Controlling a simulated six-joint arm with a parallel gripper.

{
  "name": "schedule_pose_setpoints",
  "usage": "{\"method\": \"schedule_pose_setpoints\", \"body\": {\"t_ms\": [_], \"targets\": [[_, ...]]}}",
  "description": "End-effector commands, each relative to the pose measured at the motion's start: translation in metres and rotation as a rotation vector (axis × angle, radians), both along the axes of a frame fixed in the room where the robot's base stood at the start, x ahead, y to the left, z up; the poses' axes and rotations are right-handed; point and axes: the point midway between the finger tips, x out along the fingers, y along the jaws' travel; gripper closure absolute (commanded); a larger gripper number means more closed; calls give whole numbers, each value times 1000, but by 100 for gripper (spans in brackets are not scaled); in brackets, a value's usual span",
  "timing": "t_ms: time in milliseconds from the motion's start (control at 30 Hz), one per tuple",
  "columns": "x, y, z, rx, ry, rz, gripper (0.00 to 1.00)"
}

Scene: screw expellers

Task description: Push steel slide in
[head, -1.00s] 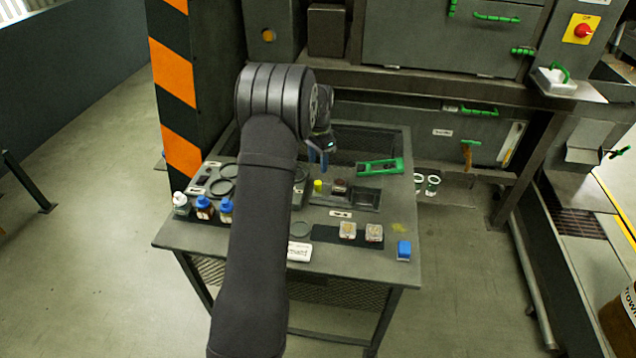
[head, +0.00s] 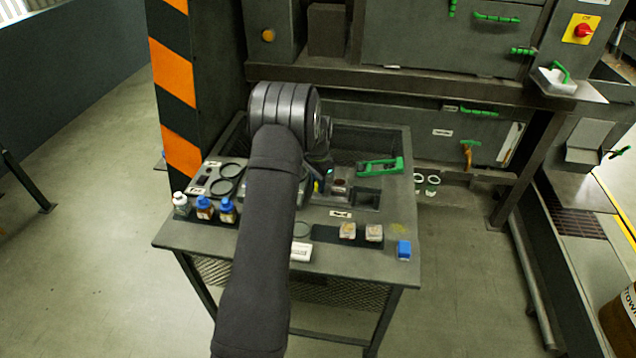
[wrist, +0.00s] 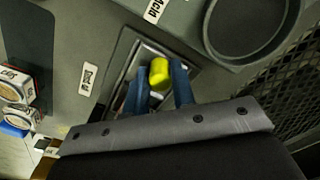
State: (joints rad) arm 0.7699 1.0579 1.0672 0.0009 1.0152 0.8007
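A yellow knob (wrist: 159,74) stands in a rectangular recess with a shiny metal strip, which appears to be the steel slide (wrist: 146,52), in the wrist view. My gripper (wrist: 158,80) has its two blue fingers apart, one on each side of the knob. I cannot tell whether they touch it. In the head view my gripper (head: 321,180) is low over the middle of the bench top, and my arm and gripper hide most of the knob and the slide.
The bench (head: 380,270) holds a green-handled tool (head: 379,167), an open square recess (head: 366,198), bottles (head: 204,208), small clear boxes (head: 347,231) and a blue block (head: 404,250). A round dish (wrist: 250,28) is close to my gripper.

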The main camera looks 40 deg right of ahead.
Motion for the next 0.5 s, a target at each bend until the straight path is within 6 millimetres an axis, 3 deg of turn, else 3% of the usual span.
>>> {"method": "schedule_pose_setpoints", "body": {"t_ms": [33,100,333,500], "targets": [[0,0,0,0,0,0,87],[0,0,0,0,0,0,100],[-3,-3,0,0,0,-1,100],[-20,-21,0,0,1,-4,100]]}}
